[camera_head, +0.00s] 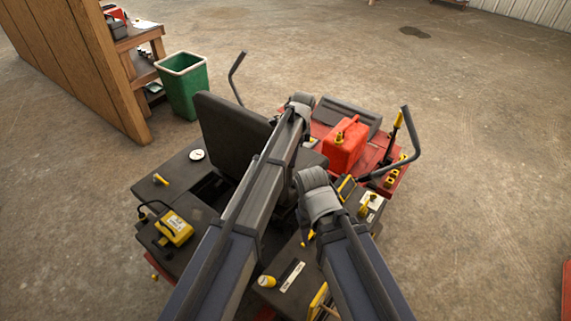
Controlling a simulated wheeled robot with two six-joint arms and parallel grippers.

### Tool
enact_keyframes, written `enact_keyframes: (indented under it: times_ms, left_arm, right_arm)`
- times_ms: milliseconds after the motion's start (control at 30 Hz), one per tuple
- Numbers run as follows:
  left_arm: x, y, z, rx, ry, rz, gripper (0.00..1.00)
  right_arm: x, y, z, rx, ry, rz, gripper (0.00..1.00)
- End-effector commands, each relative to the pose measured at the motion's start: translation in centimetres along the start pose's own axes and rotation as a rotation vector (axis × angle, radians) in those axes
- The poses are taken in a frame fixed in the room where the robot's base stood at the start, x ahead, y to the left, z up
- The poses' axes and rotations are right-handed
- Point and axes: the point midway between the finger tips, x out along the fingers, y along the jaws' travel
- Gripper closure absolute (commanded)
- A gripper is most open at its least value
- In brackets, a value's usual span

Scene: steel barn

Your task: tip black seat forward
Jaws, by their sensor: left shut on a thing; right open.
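The black seat, with its upright backrest (228,130) and cushion (312,160), sits in the middle of a red riding mower (378,150). My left arm reaches across the seat and hides part of it. My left gripper (300,107) is at the far end of that arm, by the seat's far side, shut on the seat; its fingertips are mostly hidden. My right gripper (307,212) is open, lower and nearer, beside the near side of the seat. Its fingers are partly hidden by my wrist.
A red fuel can (344,146) stands on the mower deck, between two bent black levers (236,78) (412,140). A yellow device (174,229) lies on the left fender. A green bin (183,86) and wooden workbench (140,45) stand behind left.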

Motion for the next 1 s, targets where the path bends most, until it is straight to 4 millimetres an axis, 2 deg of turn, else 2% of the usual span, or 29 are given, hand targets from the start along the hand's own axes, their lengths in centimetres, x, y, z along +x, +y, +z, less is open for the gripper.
enact_keyframes:
  times_ms: [33, 300, 467, 800, 833, 1000]
  left_arm:
    - [-1.8, -1.8, -0.7, 0.002, -0.012, 0.016, 1.0]
    - [-5.8, -6.5, -3.4, 0.012, -0.08, 0.115, 1.0]
    - [-6.6, -7.4, -4.1, 0.013, -0.101, 0.143, 1.0]
    - [-6.5, -7.3, -4.1, 0.014, -0.105, 0.148, 1.0]
    - [-6.5, -7.3, -4.1, 0.014, -0.105, 0.148, 0.78]
    - [-6.5, -7.3, -4.1, 0.014, -0.104, 0.148, 0.59]
  right_arm:
    - [-1.7, 0.2, 0.1, 0.002, 0.0, 0.0, 0.5]
    - [-5.0, 0.5, 0.3, 0.005, -0.001, -0.001, 0.5]
    - [-5.6, 0.5, 0.3, 0.004, -0.001, -0.001, 0.5]
    - [-5.5, 0.5, 0.3, 0.004, -0.001, -0.001, 0.5]
    - [-5.5, 0.5, 0.3, 0.004, -0.001, -0.001, 0.5]
    - [-5.5, 0.5, 0.3, 0.004, -0.001, -0.001, 0.5]
